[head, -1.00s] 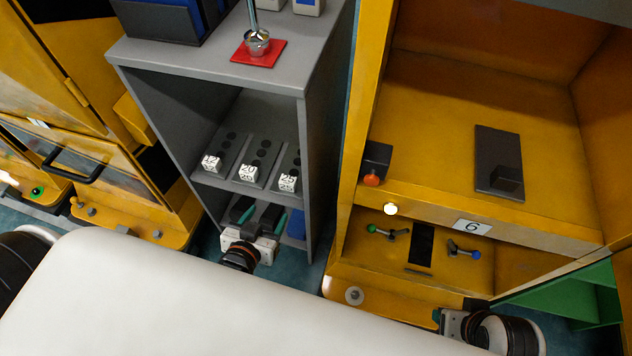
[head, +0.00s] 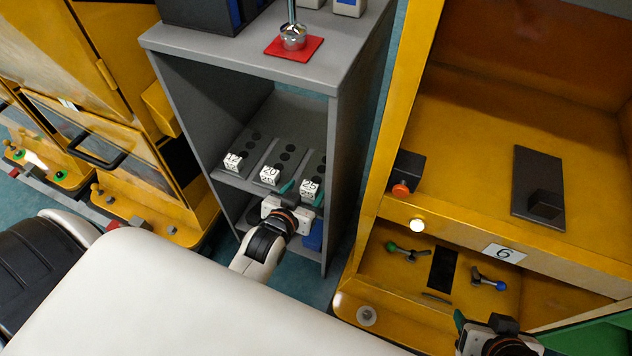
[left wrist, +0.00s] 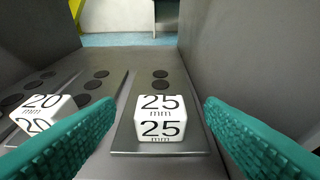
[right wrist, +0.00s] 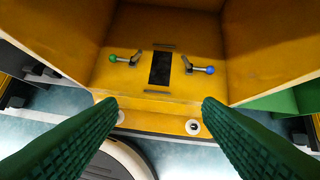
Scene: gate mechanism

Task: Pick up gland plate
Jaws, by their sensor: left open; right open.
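Several flat grey gland plates lie side by side on the middle shelf of a grey rack, each with dark round holes and a white numbered block at its front. The 25 mm plate (left wrist: 162,88) is the rightmost; its block (left wrist: 160,117) shows in the left wrist view. The 20 mm plate (left wrist: 80,98) lies to its left. My left gripper (head: 302,192) is open at the shelf front, its teal fingers on either side of the 25 mm block, with nothing held. My right gripper (right wrist: 158,105) is open and empty before the lower part of the yellow cabinet.
The rack's side wall (left wrist: 235,60) stands close to the right of my left gripper. The yellow cabinet (head: 470,110) holds a dark plate with a block (head: 538,185). Its lower bay has a green-knobbed lever (right wrist: 122,58) and a blue-knobbed lever (right wrist: 200,69) beside a dark slot (right wrist: 161,68).

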